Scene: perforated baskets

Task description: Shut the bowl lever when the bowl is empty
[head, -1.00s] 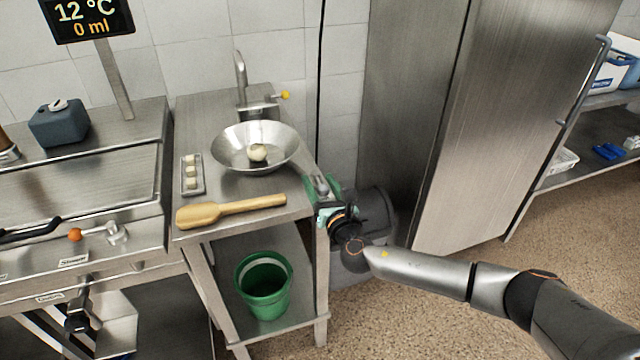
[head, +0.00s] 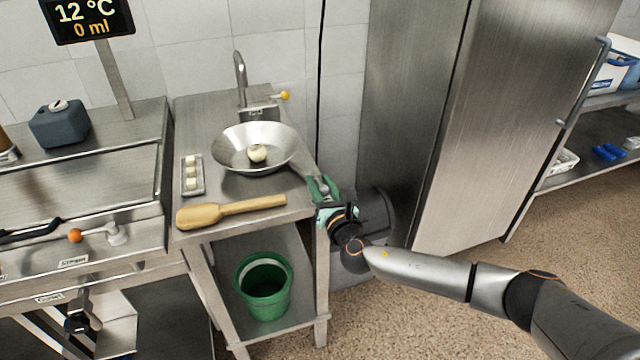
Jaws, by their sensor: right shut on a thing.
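The wide metal bowl (head: 232,151) sits on the steel side table under the tap. A pale round lump (head: 257,153) lies in it, so the bowl is not empty. A thin grey lever (head: 308,170) appears to run from the bowl's right side down to the table's right edge. My right gripper (head: 321,188), with green fingers, is at that edge and shut on the lever's end. The fingers hide most of the grip. My left gripper is not in view.
A wooden paddle (head: 230,211) and a small tray (head: 185,187) with pale pieces lie on the side table (head: 212,115). A green bucket (head: 264,287) stands on its lower shelf. A steel cabinet (head: 500,120) stands to the right. A yellow-tipped tap (head: 241,78) rises behind the bowl.

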